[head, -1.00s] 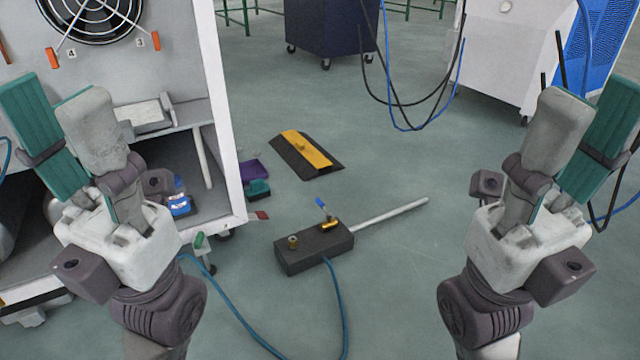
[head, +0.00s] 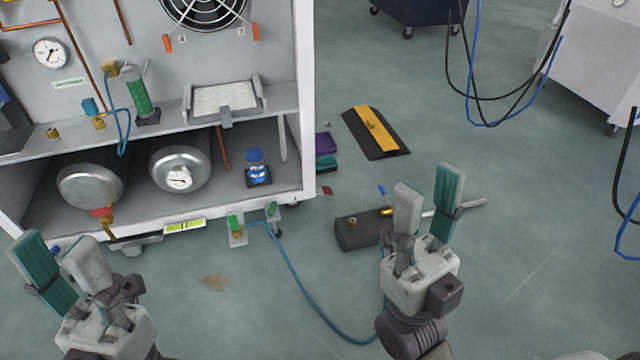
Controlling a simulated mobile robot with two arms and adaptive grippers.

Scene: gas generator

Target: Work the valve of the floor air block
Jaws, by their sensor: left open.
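The floor air block (head: 358,234) is a dark grey box on the floor, right of centre in the head view. Its valve (head: 384,203) has a brass body and a small blue lever that stands up at a tilt. A brass fitting sits on the block's left part. My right gripper (head: 428,192) is open and empty, in front of the block in the picture, and hides its right end. Whether it touches the block cannot be told. My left gripper (head: 55,245) is open and empty at the lower left, far from the block.
A white cabinet (head: 308,120) with shelves, tanks and gauges stands at the left. A blue hose (head: 290,275) runs over the floor towards the block. A grey pipe (head: 468,205) extends right from behind my gripper. A yellow-black ramp (head: 376,132) lies behind.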

